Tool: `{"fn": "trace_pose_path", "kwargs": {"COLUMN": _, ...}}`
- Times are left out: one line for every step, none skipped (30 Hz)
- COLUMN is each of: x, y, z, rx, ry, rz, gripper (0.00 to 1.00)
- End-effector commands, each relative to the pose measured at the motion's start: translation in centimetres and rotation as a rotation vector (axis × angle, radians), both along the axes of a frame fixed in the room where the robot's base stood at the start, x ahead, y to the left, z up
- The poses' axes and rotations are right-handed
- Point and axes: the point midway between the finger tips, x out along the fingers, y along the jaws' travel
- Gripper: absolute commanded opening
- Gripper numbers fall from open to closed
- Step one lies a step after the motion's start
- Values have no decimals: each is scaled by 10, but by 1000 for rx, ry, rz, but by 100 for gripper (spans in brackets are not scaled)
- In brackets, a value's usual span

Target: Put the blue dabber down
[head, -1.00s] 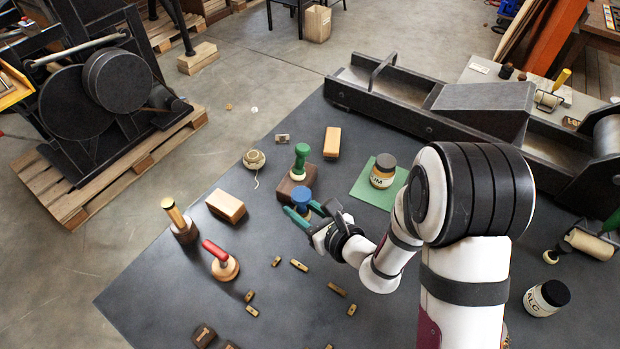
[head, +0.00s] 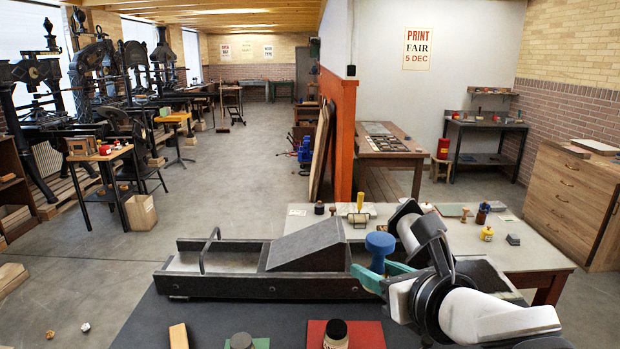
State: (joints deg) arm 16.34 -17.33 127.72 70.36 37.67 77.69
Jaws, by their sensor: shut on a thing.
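The blue dabber (head: 380,242) shows upright at the right of the head view, its round blue knob on top of a blue neck. My gripper (head: 378,272) is shut on it, with its teal fingers around the lower neck. The dabber is in front of the long dark press bed in the picture, and its lower end is hidden by the fingers. I cannot tell how high it is above the dark worktop (head: 205,318).
The long dark press bed (head: 235,289) with a wedge and a handle lies across the worktop. A jar (head: 336,330) stands on a red mat (head: 372,335), and another (head: 241,341) on a green mat. A wooden block (head: 179,336) is at front left. A pale table (head: 528,257) stands behind.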

Motion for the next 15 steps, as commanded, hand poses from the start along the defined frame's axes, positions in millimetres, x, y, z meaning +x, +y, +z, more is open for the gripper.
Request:
{"fn": "trace_pose_path", "kwargs": {"x": -1, "y": -6, "z": 2, "rx": 0, "ry": 0, "rz": -15, "gripper": 0}}
{"fn": "trace_pose_path", "kwargs": {"x": -1, "y": -7, "z": 0, "rx": 2, "ry": 3, "rz": -16, "gripper": 0}}
{"fn": "trace_pose_path", "kwargs": {"x": -1, "y": -10, "z": -6, "rx": 4, "ry": 7, "rz": -8, "gripper": 0}}
{"fn": "trace_pose_path", "kwargs": {"x": 0, "y": -11, "z": -13, "rx": 6, "ry": 8, "rz": 5, "gripper": 0}}
{"fn": "trace_pose_path", "kwargs": {"x": 1, "y": -12, "z": -24, "rx": 9, "ry": 12, "rz": 27, "gripper": 0}}
{"fn": "trace_pose_path", "kwargs": {"x": 2, "y": -14, "z": -41, "rx": 11, "ry": 16, "rz": 66, "gripper": 0}}
{"fn": "trace_pose_path", "kwargs": {"x": 2, "y": -15, "z": -56, "rx": 15, "ry": 17, "rz": 103, "gripper": 0}}
{"fn": "trace_pose_path", "kwargs": {"x": 1, "y": -17, "z": -73, "rx": 18, "ry": 18, "rz": 149, "gripper": 0}}
{"fn": "trace_pose_path", "kwargs": {"x": -2, "y": -19, "z": -98, "rx": 23, "ry": 19, "rz": 222, "gripper": 0}}
{"fn": "trace_pose_path", "kwargs": {"x": -6, "y": -20, "z": -117, "rx": 24, "ry": 18, "rz": 284, "gripper": 0}}
{"fn": "trace_pose_path", "kwargs": {"x": -10, "y": -21, "z": -135, "rx": 24, "ry": 16, "rz": 346, "gripper": 0}}
{"fn": "trace_pose_path", "kwargs": {"x": -18, "y": -21, "z": -157, "rx": 23, "ry": 13, "rz": 436, "gripper": 0}}
{"fn": "trace_pose_path", "kwargs": {"x": -25, "y": -20, "z": -173, "rx": 21, "ry": 11, "rz": 504, "gripper": 0}}
{"fn": "trace_pose_path", "kwargs": {"x": -34, "y": -19, "z": -189, "rx": 21, "ry": 7, "rz": 575, "gripper": 0}}
{"fn": "trace_pose_path", "kwargs": {"x": -47, "y": -17, "z": -210, "rx": 19, "ry": 3, "rz": 674, "gripper": 0}}
